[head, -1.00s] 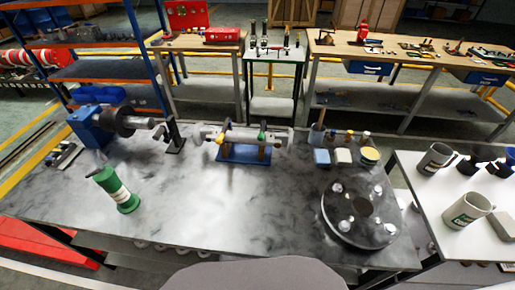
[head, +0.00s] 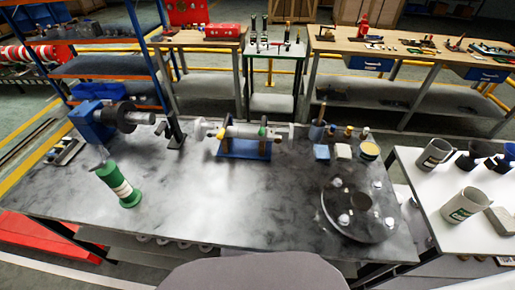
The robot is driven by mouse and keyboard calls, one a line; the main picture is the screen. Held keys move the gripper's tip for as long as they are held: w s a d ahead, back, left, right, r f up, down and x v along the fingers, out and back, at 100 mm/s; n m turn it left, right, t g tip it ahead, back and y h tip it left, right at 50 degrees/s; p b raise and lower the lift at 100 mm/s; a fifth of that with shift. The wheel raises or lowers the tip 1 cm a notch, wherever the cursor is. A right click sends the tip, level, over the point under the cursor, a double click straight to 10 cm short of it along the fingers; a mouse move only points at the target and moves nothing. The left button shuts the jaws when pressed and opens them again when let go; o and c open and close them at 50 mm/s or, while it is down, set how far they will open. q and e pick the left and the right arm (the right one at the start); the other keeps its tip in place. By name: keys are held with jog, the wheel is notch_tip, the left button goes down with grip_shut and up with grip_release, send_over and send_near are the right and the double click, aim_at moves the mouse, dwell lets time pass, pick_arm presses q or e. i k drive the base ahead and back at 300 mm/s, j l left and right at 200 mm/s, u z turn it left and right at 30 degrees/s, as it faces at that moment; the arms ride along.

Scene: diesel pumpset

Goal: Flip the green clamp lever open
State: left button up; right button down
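On the grey metal workbench (head: 215,215) a blue fixture (head: 244,149) stands near the back middle and carries a horizontal metal shaft (head: 243,132). A small green part (head: 262,132) shows on the fixture's right side, and a small yellow part (head: 221,134) on its left. The green part may be the clamp lever; it is too small to tell whether it is open or closed. Neither of my grippers shows in the head view.
A blue machine (head: 93,123) is at the back left. Sponges and a tin (head: 368,151) stand at the back right. Mugs (head: 463,206) stand on a white side table. The bench middle is clear.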

aim_at(261, 133)
jog(key=k+j+u, duration=0.1)
jog(key=k+j, duration=0.6)
jog(key=k, duration=0.25)
jog(key=u, duration=0.05)
